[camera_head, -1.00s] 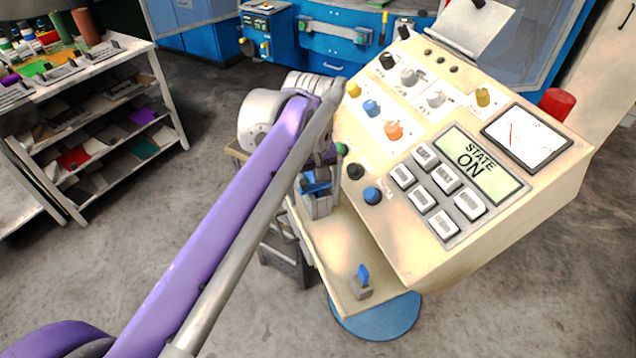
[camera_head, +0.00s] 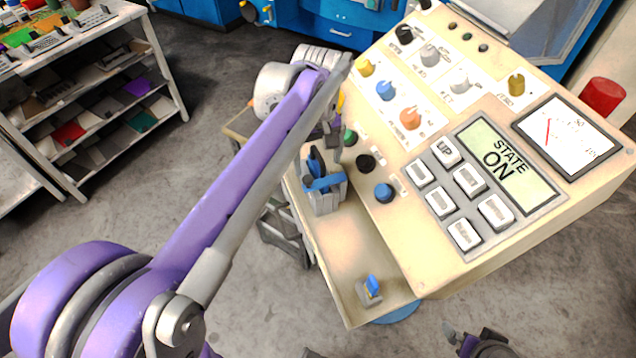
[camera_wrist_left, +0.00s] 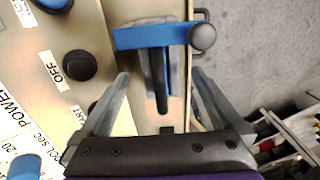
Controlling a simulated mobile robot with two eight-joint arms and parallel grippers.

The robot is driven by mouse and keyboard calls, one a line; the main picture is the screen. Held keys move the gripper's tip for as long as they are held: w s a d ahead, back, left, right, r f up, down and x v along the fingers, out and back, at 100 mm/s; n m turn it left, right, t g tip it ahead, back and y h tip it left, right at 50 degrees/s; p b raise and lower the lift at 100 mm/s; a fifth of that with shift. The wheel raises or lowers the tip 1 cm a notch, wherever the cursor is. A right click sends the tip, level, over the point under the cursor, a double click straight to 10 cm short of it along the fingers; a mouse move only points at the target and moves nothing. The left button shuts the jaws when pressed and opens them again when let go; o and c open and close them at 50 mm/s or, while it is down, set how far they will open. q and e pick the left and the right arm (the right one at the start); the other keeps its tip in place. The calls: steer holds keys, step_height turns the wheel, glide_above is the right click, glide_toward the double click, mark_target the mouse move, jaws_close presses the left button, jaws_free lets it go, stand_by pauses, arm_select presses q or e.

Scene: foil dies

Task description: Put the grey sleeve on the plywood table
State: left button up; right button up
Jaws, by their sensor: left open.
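I cannot pick out the grey sleeve with certainty in either view. A grey block with a blue crossbar (camera_head: 323,186) stands on the tan ledge of the control machine. It fills the upper middle of the left wrist view (camera_wrist_left: 150,37), with a dark upright piece hanging toward the jaws. My left gripper (camera_wrist_left: 160,82) is open, its two fingers apart on either side of that dark piece, with nothing clasped. In the head view my left gripper (camera_head: 334,138) is partly hidden by its arm, just above the block. A tan wooden corner (camera_head: 238,128), possibly the plywood table, shows behind the arm.
The sloped control panel (camera_head: 440,240) with knobs and a STATE ON display rises right of the ledge. A small grey piece with a blue tab (camera_head: 370,290) sits at the ledge's near end. A white shelf (camera_head: 165,65) stands left. Grey floor is open between.

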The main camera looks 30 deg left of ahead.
arm_select(q)
steer(key=f, duration=0.5)
steer(key=shift+w+a+f, duration=0.1)
steer(key=shift+w+a, duration=0.05)
steer(key=shift+a, duration=0.1)
steer(key=c, duration=1.4)
jaws_close()
